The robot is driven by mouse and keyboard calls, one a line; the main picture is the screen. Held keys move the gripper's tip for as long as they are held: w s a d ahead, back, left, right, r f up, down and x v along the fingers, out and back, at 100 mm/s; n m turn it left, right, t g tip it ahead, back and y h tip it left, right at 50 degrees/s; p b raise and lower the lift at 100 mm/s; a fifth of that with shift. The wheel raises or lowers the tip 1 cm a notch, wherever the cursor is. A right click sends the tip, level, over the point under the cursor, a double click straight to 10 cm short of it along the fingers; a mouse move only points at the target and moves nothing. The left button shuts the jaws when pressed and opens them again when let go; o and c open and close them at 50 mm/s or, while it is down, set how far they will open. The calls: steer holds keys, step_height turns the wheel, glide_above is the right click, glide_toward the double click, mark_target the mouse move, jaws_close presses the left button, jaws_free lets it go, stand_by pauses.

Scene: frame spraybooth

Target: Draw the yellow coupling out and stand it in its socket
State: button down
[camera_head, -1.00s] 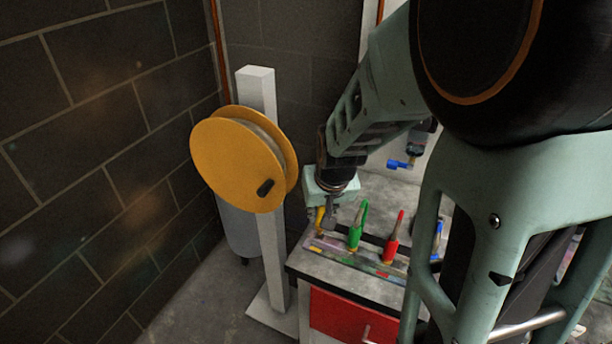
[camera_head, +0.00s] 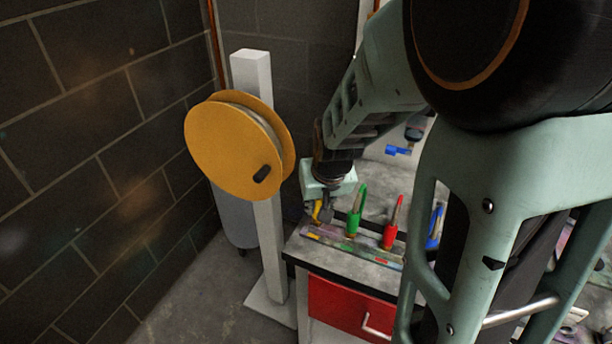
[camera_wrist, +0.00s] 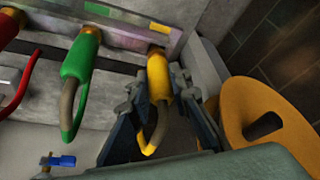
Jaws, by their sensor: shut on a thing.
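The yellow coupling (camera_wrist: 160,80) is between the two fingers of my gripper (camera_wrist: 157,95) in the wrist view. Its looped end points toward the bottom of that view, and its narrow end is close to the edge of the socket rail (camera_wrist: 115,22). I cannot tell whether that end touches the rail. The rail carries a yellow patch (camera_wrist: 159,28) nearby. In the head view my gripper (camera_head: 322,212) holds the yellow coupling (camera_head: 317,211) low over the left end of the rail (camera_head: 345,246). The gripper partly hides it.
Upright green (camera_head: 352,222) and red (camera_head: 391,225) couplings stand right of my gripper, with a blue one (camera_head: 434,228) beyond. An orange reel (camera_head: 228,150) on a white post (camera_head: 272,250) stands left. A red drawer (camera_head: 340,309) is below the bench top.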

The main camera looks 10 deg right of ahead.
steer(key=shift+f+b, duration=0.3)
steer(key=shift+f, duration=0.15)
steer(key=c, duration=1.7)
jaws_free()
steer(key=shift+r, duration=0.1)
